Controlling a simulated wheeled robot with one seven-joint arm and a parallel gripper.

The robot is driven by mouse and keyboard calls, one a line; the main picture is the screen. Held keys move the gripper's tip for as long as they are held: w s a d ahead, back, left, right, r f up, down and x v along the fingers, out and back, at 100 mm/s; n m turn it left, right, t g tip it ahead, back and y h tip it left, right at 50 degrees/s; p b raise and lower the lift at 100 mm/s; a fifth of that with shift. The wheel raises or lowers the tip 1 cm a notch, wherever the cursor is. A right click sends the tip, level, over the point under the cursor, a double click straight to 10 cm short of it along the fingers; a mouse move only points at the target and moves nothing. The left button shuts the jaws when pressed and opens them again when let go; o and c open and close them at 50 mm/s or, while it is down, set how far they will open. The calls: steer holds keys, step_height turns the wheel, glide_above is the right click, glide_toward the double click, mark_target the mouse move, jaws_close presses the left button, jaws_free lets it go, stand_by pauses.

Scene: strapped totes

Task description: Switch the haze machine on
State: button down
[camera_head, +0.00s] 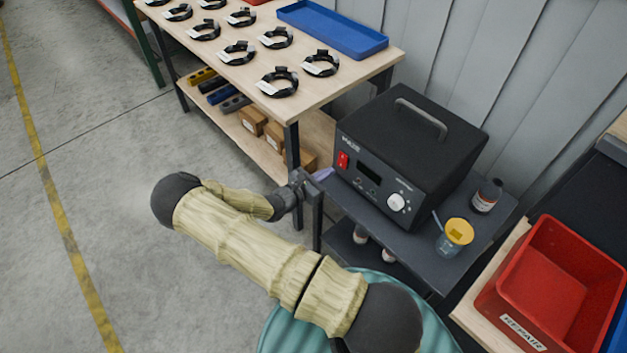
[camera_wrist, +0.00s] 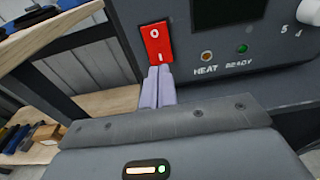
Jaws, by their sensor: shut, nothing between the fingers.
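The haze machine (camera_head: 405,130) is a black box with a top handle, standing on a dark shelf. Its front has a red rocker switch (camera_head: 343,160), a dark display (camera_head: 369,172) and a white knob (camera_head: 397,203). In the wrist view the switch (camera_wrist: 156,40) shows 0 at its top and I at its bottom. My gripper (camera_head: 323,174) is shut and empty, in front of the switch. In the wrist view its pale purple fingertips (camera_wrist: 160,72) overlap the lower, I end; I cannot tell whether they touch it. HEAT (camera_wrist: 206,56) and READY (camera_wrist: 242,48) lamps are orange and dark green.
A capped bottle (camera_head: 487,196) and a yellow-topped beaker (camera_head: 456,236) stand on the shelf (camera_head: 425,262) right of the machine. A red tote (camera_head: 550,285) is at the lower right. A wooden table (camera_head: 300,100) with several black rings and a blue tray (camera_head: 335,28) stands behind left.

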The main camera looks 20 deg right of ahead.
mark_target(340, 165)
steer(key=shift+x, duration=1.5)
steer(key=shift+f, duration=0.1)
steer(key=shift+d+f+b, duration=0.15)
steer(key=shift+d+b, duration=0.05)
steer(key=shift+b, duration=0.1)
steer(key=shift+w+h, duration=0.1)
steer(key=shift+h, duration=0.2)
steer(key=shift+a, duration=0.1)
